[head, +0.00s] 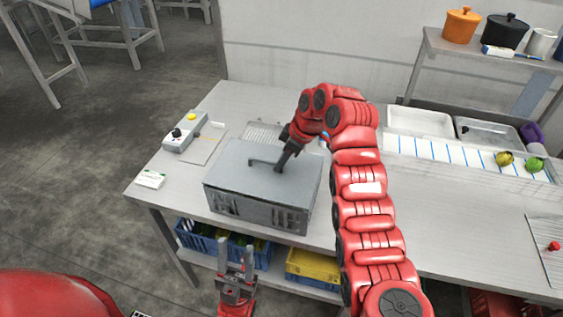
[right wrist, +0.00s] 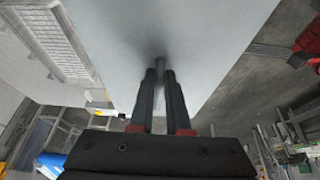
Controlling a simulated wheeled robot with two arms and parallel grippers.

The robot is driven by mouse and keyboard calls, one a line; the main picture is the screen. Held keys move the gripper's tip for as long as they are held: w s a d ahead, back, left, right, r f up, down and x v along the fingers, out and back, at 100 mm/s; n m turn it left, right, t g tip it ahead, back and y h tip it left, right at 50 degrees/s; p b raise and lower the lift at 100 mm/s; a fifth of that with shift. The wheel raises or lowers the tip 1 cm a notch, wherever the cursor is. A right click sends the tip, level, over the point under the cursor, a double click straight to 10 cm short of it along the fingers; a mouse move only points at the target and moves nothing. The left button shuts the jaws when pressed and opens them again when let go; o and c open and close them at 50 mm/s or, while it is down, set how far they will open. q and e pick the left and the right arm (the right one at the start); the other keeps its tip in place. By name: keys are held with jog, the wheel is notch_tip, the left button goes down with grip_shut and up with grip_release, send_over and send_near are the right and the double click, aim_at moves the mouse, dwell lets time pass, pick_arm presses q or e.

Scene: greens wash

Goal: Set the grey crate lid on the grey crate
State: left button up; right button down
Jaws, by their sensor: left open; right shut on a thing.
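The grey crate (head: 260,207) stands on the metal table, left of the middle, with slotted openings in its front wall. The grey crate lid (head: 237,173) lies level over the crate's top, its edges roughly lined up with the walls. I cannot tell whether a small gap is left between them. My right gripper (head: 279,168) is shut on the lid's bar handle (head: 262,161), at its right end. In the right wrist view the fingers (right wrist: 160,74) meet at the handle in front of the grey lid surface (right wrist: 205,40). My left gripper (head: 236,246) is open and empty, low before the table's front edge.
A control box (head: 185,131) with a yellow button and a small white packet (head: 150,180) lie left of the crate. A wire rack (head: 263,131) is behind it. Blue (head: 205,243) and yellow (head: 312,264) crates sit on the lower shelf. The table's right side has free room.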

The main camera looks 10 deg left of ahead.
jog(key=shift+f+b, duration=0.65)
jog(key=shift+b, duration=0.1)
dwell(0.4)
dwell(0.4)
jog(key=c, duration=0.8)
grip_release()
